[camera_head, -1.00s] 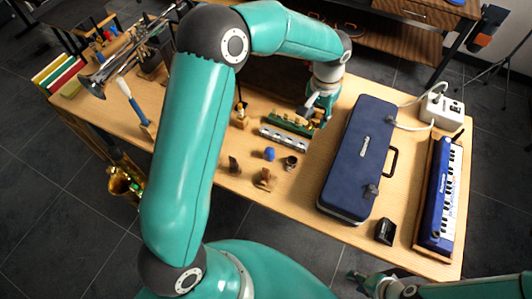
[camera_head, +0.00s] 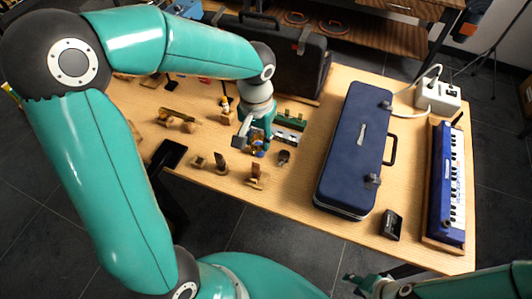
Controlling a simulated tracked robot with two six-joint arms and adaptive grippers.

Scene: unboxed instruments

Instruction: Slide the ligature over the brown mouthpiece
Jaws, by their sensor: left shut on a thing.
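My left gripper (camera_head: 254,140) is low over the middle of the table, shut on a small gold-brown piece (camera_head: 257,146) that its fingers partly hide. I cannot tell for sure whether that piece is the ligature. A small blue object (camera_head: 259,154) shows just below it; I cannot tell whether they touch. A small dark ring-like object (camera_head: 284,157) stands to the right. A brown upright piece (camera_head: 221,163), possibly a mouthpiece, stands left of the gripper. Another brown piece on a wooden stand (camera_head: 257,176) is nearer the front edge. My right gripper (camera_head: 352,279) is at the bottom, off the table, small and unclear.
A long blue case (camera_head: 358,145) lies right of the small parts. A black box (camera_head: 391,225) and a blue keyboard (camera_head: 444,185) lie further right. A silver harmonica-like bar (camera_head: 286,136) and a green item (camera_head: 290,120) lie behind. The front strip of table is clear.

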